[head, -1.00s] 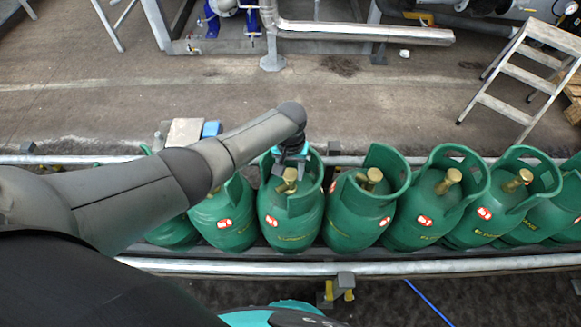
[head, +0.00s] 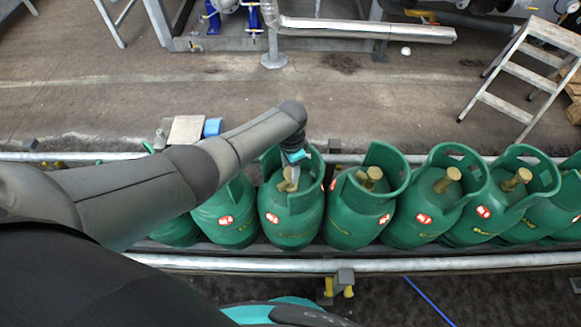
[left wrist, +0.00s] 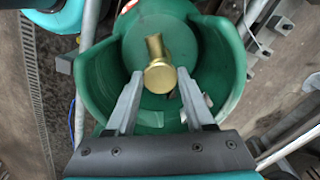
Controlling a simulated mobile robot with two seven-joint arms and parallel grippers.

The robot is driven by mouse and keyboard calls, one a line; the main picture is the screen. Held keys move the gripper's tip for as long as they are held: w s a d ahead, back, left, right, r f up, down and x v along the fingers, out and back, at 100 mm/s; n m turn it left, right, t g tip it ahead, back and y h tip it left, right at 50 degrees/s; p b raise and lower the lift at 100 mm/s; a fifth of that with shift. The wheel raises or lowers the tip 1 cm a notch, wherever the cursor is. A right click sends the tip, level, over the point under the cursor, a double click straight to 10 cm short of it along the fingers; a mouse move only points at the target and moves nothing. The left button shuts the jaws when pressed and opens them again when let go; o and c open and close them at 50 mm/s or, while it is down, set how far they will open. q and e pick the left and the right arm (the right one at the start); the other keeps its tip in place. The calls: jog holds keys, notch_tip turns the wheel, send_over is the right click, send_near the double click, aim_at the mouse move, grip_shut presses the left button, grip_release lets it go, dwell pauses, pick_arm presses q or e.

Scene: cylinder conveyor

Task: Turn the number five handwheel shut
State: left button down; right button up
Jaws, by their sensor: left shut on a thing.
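A row of green gas cylinders with brass handwheels stands on the conveyor. My left gripper (head: 291,170) reaches down inside the collar of one green cylinder (head: 290,218) near the middle of the head view. In the left wrist view, the gripper's two grey fingers (left wrist: 160,79) stand either side of the brass handwheel (left wrist: 158,72) and are shut on it. In the head view, the fingers partly hide this handwheel. No numbers are readable on the cylinders, so I cannot tell which is number five. My right gripper is not in view.
Close neighbours are a cylinder on the left (head: 227,217) and one on the right (head: 352,218). Metal rails (head: 440,262) run along the conveyor. A step ladder (head: 510,75) stands at the back right. The floor behind is mostly clear.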

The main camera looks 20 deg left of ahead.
aim_at(290, 172)
pick_arm(q)
jog(key=shift+m, duration=0.6)
jog(key=shift+w, duration=0.1)
jog(key=shift+c, duration=1.4)
grip_release()
notch_tip(290, 172, up, 15)
jog(key=p, duration=0.5)
jog(key=shift+r, duration=0.15)
